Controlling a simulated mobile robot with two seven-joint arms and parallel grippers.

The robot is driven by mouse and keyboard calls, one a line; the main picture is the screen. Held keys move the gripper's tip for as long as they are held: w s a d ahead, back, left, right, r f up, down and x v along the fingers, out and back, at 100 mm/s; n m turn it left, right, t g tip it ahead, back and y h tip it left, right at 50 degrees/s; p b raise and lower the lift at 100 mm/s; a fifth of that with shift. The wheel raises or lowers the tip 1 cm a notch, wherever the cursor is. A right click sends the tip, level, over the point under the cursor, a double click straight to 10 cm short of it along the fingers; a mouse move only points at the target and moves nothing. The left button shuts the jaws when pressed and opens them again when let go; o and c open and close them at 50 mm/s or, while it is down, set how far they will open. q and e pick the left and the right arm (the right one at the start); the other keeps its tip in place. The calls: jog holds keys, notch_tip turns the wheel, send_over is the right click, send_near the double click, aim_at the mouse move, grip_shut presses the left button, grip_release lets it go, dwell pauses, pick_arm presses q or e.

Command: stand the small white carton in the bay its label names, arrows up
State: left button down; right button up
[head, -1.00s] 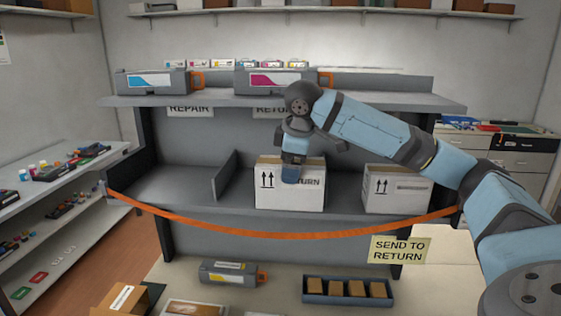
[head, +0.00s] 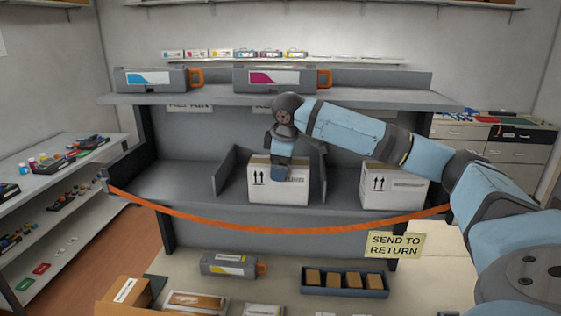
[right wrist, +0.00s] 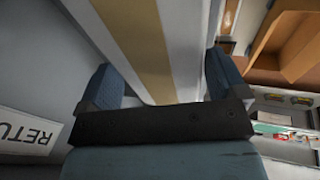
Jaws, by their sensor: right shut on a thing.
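My right gripper (head: 283,172) is shut on the small white carton (head: 292,187), holding it from above. The carton is upright, with two black arrows pointing up on its front face and lettering partly hidden by a finger. It is in the bay right of a grey divider (head: 236,178), low over the shelf; I cannot tell if its base touches. In the right wrist view, the carton's white top with tan tape (right wrist: 135,40) lies between the fingers (right wrist: 160,82). The bay sign reading "RETU…" (right wrist: 28,135) shows at left there. My left gripper is not in view.
An orange strap (head: 290,231) sags across the front of the bays. Another white carton with up arrows (head: 395,185) stands to the right. A yellow note (head: 394,245) reads "SEND TO RETURN". Toner cartridges (head: 153,79) sit on the top shelf. The left bay (head: 185,180) is empty.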

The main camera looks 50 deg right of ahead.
jog(key=o, duration=1.3)
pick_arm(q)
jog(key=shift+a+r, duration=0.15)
pick_arm(e)
jog(key=shift+o, duration=0.2)
jog(key=shift+a, duration=0.1)
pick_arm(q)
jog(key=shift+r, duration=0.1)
pick_arm(e)
jog(key=shift+r, duration=0.15)
jog(key=shift+b+v, duration=0.7)
jog(key=shift+v, duration=0.4)
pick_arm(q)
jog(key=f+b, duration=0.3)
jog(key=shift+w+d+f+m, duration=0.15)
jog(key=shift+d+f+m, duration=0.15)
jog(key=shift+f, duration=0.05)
pick_arm(e)
jog(key=s+a, duration=0.5)
jog(key=s, duration=0.6)
jog(key=shift+r, duration=0.3)
jog(key=shift+s+a, duration=0.1)
jog(key=shift+s, duration=0.05)
